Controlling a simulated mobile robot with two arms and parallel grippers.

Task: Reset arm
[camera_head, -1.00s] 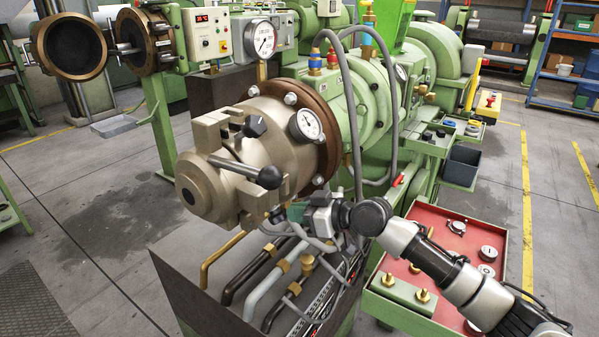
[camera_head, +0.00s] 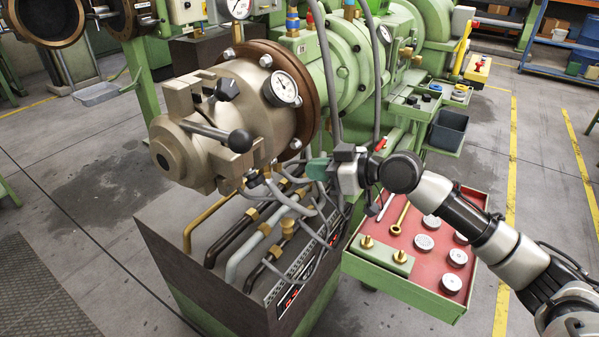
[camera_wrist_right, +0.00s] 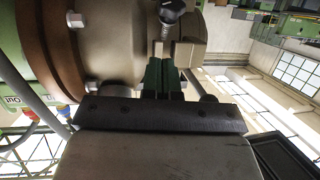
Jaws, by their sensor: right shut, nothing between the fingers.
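My right arm comes in from the right in the head view. Its gripper (camera_head: 316,168) is beside the lower right side of the extruder's bronze-coloured head (camera_head: 240,110), close to the grey hoses. In the right wrist view the green fingers (camera_wrist_right: 162,78) are together with nothing between them, pointing at the extruder head (camera_wrist_right: 115,45). A black ball knob (camera_wrist_right: 171,10) shows beyond the fingertips. I cannot tell whether the fingers touch the head. My left gripper is not in view.
A red tray (camera_head: 425,262) with round metal discs and brass fittings lies below my right forearm. Pipes and hoses (camera_head: 262,240) rise from a dark base under the extruder head. A dark bin (camera_head: 449,130) stands behind. The floor at right is open.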

